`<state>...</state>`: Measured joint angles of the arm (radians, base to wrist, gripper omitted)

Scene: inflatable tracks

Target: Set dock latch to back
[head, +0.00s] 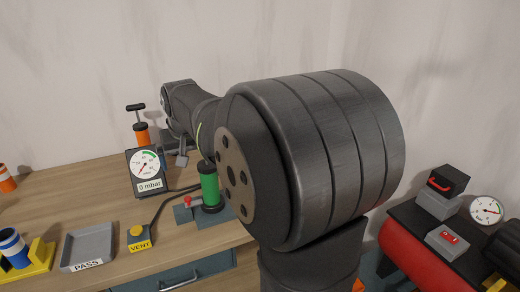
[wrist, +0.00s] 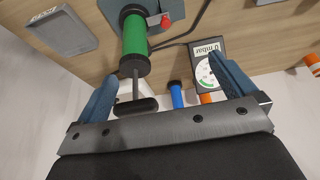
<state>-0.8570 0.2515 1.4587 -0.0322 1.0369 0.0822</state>
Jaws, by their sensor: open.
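The grey dock (head: 183,214) sits on the bench with a small red knob (head: 187,200), likely its latch, beside a green cylinder (head: 209,188). In the wrist view the red knob (wrist: 165,21) shows right next to the green cylinder (wrist: 134,45), on the dock's grey plate (wrist: 178,8). The cylinder's rod and black handle (wrist: 135,106) reach toward my gripper. My gripper (wrist: 165,85) is open, its blue fingers wide apart, with nothing clamped between them. It is apart from the red knob. My arm hides part of the dock in the head view.
A pressure gauge (head: 146,172) reading 0 mbar stands left of the dock. A yellow VENT button box (head: 140,237) and a PASS tray (head: 89,246) lie in front of it. An orange pump (head: 141,133) stands behind. A dark cable crosses the bench near the dock.

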